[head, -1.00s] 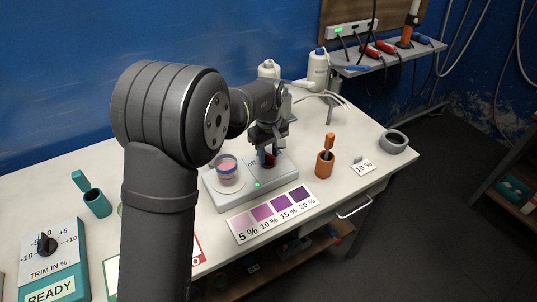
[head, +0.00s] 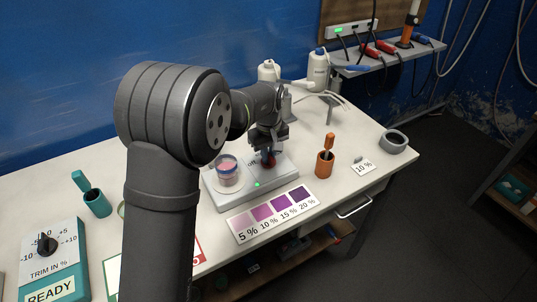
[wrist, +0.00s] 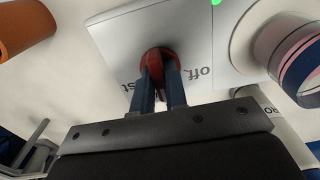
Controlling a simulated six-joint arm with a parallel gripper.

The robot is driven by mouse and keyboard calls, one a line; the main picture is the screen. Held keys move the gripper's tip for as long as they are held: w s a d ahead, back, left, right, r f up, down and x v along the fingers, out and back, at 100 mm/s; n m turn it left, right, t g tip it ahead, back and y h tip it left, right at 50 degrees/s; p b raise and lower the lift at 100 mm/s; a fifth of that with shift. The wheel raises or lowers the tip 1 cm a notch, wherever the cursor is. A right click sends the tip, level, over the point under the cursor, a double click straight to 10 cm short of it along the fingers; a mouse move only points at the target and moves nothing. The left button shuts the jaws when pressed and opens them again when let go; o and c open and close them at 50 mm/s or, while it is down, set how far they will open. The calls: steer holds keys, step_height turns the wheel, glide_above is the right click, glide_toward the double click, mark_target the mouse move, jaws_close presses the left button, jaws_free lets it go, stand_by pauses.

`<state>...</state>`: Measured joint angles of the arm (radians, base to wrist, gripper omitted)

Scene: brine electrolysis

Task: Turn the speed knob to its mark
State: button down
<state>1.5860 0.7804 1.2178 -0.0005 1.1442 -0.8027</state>
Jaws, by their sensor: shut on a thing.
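The speed knob (wrist: 158,58) is dark red and round, on top of the grey stirrer (wrist: 110,35). In the wrist view my gripper (wrist: 162,82) points at it with both blue fingers closed on the knob's raised grip. Printed letters reading "off" and part of another word show on either side of the knob. In the head view the knob (head: 268,160) is partly covered by my gripper (head: 267,152). Its pointer and its mark cannot be made out. A jar of pink liquid (head: 227,168) stands on the stirrer's plate, left of the knob.
A green light (head: 257,184) glows on the stirrer's front. A colour card (head: 272,213) lies before it. An orange holder (head: 324,165) with a handled tool stands to the right. White bottles (head: 318,72) stand behind.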

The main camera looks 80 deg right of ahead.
steer(key=c, duration=1.4)
jaws_free()
steer(key=shift+c, duration=0.2)
steer(key=shift+r, duration=0.1)
step_height(320, 180, up, 17)
step_height(320, 180, down, 17)
steer(key=shift+f, duration=0.2)
steer(key=shift+r, duration=0.1)
